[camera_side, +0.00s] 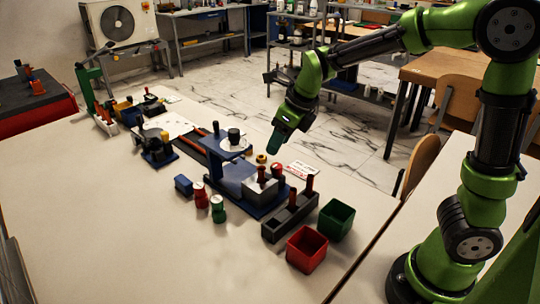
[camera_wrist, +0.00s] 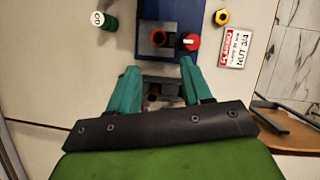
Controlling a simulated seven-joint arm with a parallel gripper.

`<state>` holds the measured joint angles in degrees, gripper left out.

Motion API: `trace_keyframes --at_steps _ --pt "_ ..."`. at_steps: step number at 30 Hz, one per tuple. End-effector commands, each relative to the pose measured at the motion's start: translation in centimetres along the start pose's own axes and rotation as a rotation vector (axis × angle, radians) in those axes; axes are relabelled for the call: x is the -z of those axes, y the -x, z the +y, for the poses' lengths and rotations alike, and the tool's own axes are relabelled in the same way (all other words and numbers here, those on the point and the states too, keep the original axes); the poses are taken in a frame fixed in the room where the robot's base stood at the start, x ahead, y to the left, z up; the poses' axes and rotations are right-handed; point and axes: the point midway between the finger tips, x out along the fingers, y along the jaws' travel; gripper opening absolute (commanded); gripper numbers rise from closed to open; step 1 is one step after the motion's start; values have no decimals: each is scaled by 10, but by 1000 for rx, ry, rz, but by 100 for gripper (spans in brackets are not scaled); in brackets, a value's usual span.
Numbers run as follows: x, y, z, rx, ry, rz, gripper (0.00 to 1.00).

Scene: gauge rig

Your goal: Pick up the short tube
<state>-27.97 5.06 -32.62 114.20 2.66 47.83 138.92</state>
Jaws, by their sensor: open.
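Two dark red upright pieces, a front one (camera_side: 292,198) and a back one (camera_side: 310,184), stand in a dark slotted rack (camera_side: 275,230) in the side view. They look like the tubes, but I cannot tell which is the short one. My gripper (camera_side: 274,143) hangs in the air above the blue stand and rack, fingers pointing down. In the wrist view my gripper (camera_wrist: 158,68) is open, with teal fingers apart and nothing held. The rack (camera_wrist: 163,79) shows between the fingers; its contents are mostly hidden by the gripper.
A blue stand (camera_side: 236,150) carries a grey block (camera_side: 260,190). Red (camera_side: 306,250) and green (camera_side: 336,218) bins stand beside the rack. Red (camera_side: 201,195) and green (camera_side: 218,208) gauges stand left. A yellow ring (camera_wrist: 221,17) and a sign (camera_wrist: 235,48) lie right in the wrist view.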

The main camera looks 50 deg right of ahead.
Motion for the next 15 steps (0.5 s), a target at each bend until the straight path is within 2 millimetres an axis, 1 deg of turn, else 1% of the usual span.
trace_keyframes --at_steps 1,6,9,15 --pt "2 -13 -1 3 -2 8 49" --pt "1 -46 -1 2 -1 4 49" --pt "1 -58 -1 2 -1 2 49" --pt "0 -71 -1 2 0 2 49"
